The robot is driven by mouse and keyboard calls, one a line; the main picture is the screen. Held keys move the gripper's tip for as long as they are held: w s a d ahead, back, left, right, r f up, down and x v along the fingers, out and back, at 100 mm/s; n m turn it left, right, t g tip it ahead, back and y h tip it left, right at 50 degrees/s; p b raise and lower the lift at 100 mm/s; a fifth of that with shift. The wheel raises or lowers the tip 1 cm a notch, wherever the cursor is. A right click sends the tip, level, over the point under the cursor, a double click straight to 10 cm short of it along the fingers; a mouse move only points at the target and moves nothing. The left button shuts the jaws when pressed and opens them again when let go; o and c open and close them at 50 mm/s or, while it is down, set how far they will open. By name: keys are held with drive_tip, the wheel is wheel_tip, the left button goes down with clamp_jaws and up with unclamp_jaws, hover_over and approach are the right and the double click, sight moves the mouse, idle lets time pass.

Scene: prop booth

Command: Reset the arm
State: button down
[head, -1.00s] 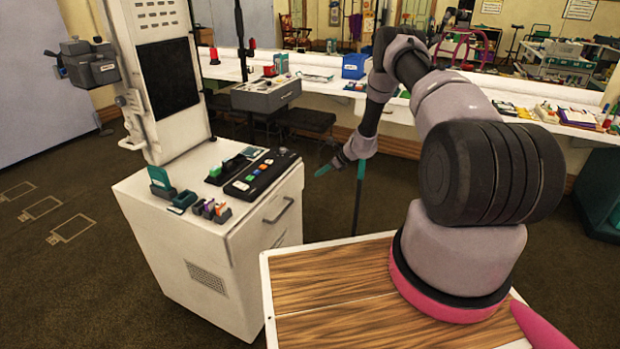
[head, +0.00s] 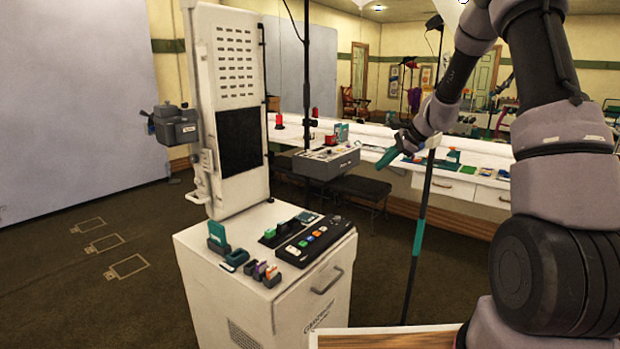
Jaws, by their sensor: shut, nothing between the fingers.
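My arm rises at the right of the head view and folds over toward the middle. My gripper (head: 388,157) has teal fingertips that point down and left. It hangs in the air in front of the long counter, to the right of the white cabinet (head: 205,285). The fingers look closed together and nothing shows between them. The gripper appears apart from everything around it.
The cabinet carries a black button panel (head: 312,238), small coloured pieces and an upright white panel (head: 238,60). A thin pole (head: 415,255) with a teal band stands below the gripper. The carpet at left is open.

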drive_tip(key=s+a+r+n+h, duration=0.2)
drive_tip(key=s+r+n, duration=0.4)
drive_tip(key=s+r, duration=1)
drive_tip(key=s+d+r+n+t+h, duration=0.1)
drive_tip(key=s+r+n, duration=0.1)
drive_tip(key=s, duration=0.8)
drive_tip(key=s+d+r+n+t+h, duration=0.1)
drive_tip(key=s+n, duration=0.3)
drive_tip(key=s, duration=0.7)
drive_tip(key=shift+d+r+t+h, duration=0.3)
drive_tip(key=shift+d+r+h, duration=0.1)
drive_tip(key=shift+d+r, duration=0.45)
